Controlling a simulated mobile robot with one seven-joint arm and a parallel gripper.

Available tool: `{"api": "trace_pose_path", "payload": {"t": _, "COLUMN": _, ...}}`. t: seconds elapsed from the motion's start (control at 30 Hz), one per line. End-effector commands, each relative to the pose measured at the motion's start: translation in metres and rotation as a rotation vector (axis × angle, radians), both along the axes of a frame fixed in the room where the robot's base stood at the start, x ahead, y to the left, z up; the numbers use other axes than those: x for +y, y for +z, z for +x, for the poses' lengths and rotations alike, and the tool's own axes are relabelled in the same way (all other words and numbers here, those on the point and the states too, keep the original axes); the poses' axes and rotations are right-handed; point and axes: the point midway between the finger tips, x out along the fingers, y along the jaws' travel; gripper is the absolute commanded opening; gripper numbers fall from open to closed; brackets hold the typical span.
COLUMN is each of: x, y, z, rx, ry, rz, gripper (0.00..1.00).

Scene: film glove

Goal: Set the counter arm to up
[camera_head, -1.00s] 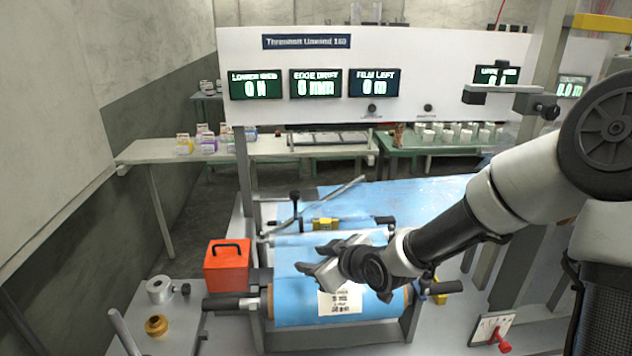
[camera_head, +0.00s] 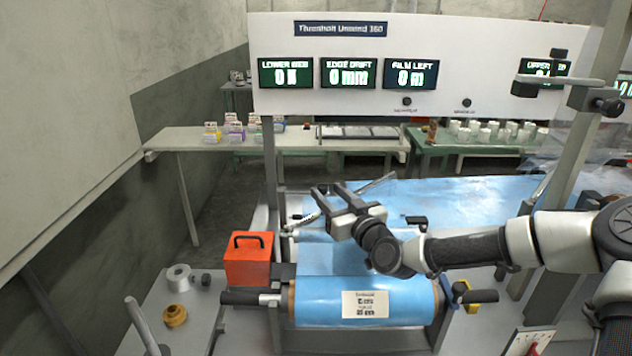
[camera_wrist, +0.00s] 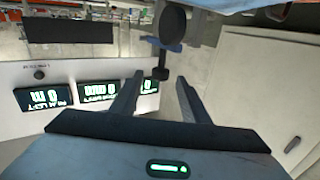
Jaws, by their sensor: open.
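My gripper (camera_head: 330,190) is open above the blue film, behind the printed roll (camera_head: 315,302), its two dark fingers pointing up and left. In the wrist view its fingers (camera_wrist: 160,82) stand apart. A dark round disc (camera_wrist: 172,22) with a short stem and small dark block shows ahead, the block appearing between the fingertips; contact cannot be told. A slanted grey rod (camera_head: 378,183) shows just right of the fingers in the head view. I cannot tell for sure which part is the counter arm; my gripper hides part of this area.
An orange box (camera_head: 248,270) stands left of the roll. A red-handled lever plate (camera_head: 528,341) is at lower right. A white display panel (camera_head: 440,35) spans the back; a post (camera_head: 585,130) rises at right. Blue film (camera_head: 450,200) stretches behind my arm.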

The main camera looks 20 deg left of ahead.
Motion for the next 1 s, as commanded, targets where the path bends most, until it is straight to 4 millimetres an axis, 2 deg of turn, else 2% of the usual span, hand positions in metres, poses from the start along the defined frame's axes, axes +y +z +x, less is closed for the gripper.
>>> {"api": "trace_pose_path", "payload": {"t": 0.1, "x": 0.019, "y": 0.0, "z": 0.02, "rx": 0.0, "ry": 0.001, "rz": 0.003, "gripper": 0.42}}
{"api": "trace_pose_path", "payload": {"t": 0.37, "x": 0.045, "y": 0.0, "z": 0.051, "rx": 0.0, "ry": 0.001, "rz": 0.001, "gripper": 0.42}}
{"api": "trace_pose_path", "payload": {"t": 0.53, "x": 0.052, "y": 0.0, "z": 0.058, "rx": 0.0, "ry": 0.0, "rz": 0.0, "gripper": 0.42}}
{"api": "trace_pose_path", "payload": {"t": 0.8, "x": 0.053, "y": 0.0, "z": 0.06, "rx": 0.0, "ry": 0.001, "rz": -0.001, "gripper": 0.42}}
{"api": "trace_pose_path", "payload": {"t": 0.87, "x": 0.053, "y": 0.0, "z": 0.059, "rx": 0.0, "ry": 0.001, "rz": -0.001, "gripper": 0.33}}
{"api": "trace_pose_path", "payload": {"t": 1.0, "x": 0.053, "y": 0.0, "z": 0.059, "rx": 0.001, "ry": 0.001, "rz": -0.001, "gripper": 0.1}}
